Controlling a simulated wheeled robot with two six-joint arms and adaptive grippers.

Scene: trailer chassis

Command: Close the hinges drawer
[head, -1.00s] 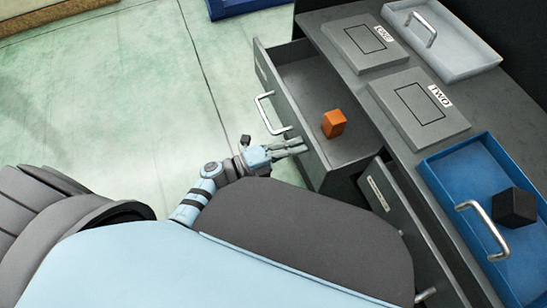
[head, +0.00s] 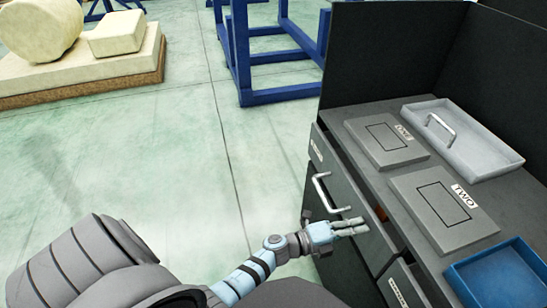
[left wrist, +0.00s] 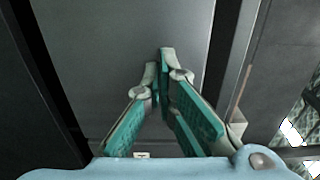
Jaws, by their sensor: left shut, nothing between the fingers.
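A grey drawer (head: 345,200) with a pale handle (head: 321,192) and a small label on its front is in the cabinet's left side in the head view. I cannot read the label, so I cannot tell whether it is the hinges drawer. It stands out only a little, with a narrow gap behind its front. My left gripper (head: 362,226) is shut and empty, with its fingertips at the drawer front, right of the handle. In the left wrist view, the shut fingertips (left wrist: 160,58) point at a plain grey panel (left wrist: 125,40); contact is unclear. My right gripper is out of view.
A second drawer front (head: 402,287) is nearer, cut off below. The cabinet top holds two grey plates (head: 385,140) (head: 443,207), a pale tray (head: 462,140) with a handle, and a blue tray (head: 495,280). Open floor lies to the left; a blue frame (head: 270,60) stands behind.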

